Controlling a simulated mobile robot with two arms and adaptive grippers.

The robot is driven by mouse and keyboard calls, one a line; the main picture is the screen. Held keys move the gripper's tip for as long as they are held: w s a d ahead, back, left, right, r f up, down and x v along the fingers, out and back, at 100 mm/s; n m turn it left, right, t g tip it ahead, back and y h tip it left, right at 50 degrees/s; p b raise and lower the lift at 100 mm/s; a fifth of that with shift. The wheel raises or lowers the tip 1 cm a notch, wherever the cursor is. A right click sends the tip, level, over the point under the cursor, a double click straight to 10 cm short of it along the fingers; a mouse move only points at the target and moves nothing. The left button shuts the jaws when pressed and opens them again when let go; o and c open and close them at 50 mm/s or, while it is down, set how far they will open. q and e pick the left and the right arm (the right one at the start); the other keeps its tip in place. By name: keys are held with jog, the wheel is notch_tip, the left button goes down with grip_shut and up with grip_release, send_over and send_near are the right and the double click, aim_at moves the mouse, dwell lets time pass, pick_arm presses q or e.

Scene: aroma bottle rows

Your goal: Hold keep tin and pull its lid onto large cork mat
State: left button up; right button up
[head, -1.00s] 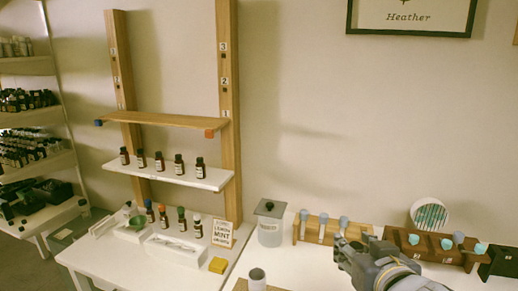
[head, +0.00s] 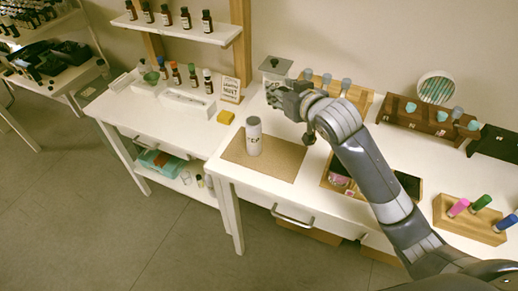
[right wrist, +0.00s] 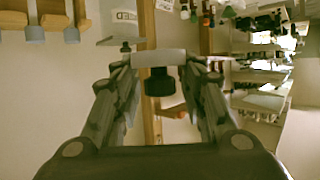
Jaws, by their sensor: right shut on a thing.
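A grey tin (head: 272,79) with a flat lid and dark knob stands at the back of the white table. It also appears, upside down, in the right wrist view (right wrist: 123,17). A pale can (head: 254,142) with a small label stands upright on the large cork mat (head: 285,165); I cannot read which tin is the keep tin. My right gripper (head: 276,95) is in front of the grey tin, above the mat's far edge. In the right wrist view it is shut on a pale lid-like thing (right wrist: 158,58) with a dark knob. My left gripper is not in view.
Test-tube racks (head: 350,95) line the back right, and an open wooden box (head: 345,185) sits right of the mat. A wooden holder with coloured tubes (head: 470,218) is at the front right. A yellow block (head: 226,117) lies left. Bare mat shows right of the can.

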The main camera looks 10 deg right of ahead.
jog(key=p, duration=0.2)
send_over(277, 148)
notch_tip(277, 148, down, 13)
jog(key=shift+f, duration=0.1)
notch_tip(277, 148, down, 4)
jog(key=shift+f, duration=0.2)
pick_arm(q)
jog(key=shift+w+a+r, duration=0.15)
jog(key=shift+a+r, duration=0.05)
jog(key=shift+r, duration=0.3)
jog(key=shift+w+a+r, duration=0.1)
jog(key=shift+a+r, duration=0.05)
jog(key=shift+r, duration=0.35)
pick_arm(e)
jog(key=shift+f, duration=0.15)
jog(key=shift+f+b, duration=0.35)
jog(key=shift+f, duration=0.15)
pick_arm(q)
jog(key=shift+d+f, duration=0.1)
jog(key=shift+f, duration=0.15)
pick_arm(e)
jog(key=o, duration=0.9)
jog(key=shift+r, duration=0.15)
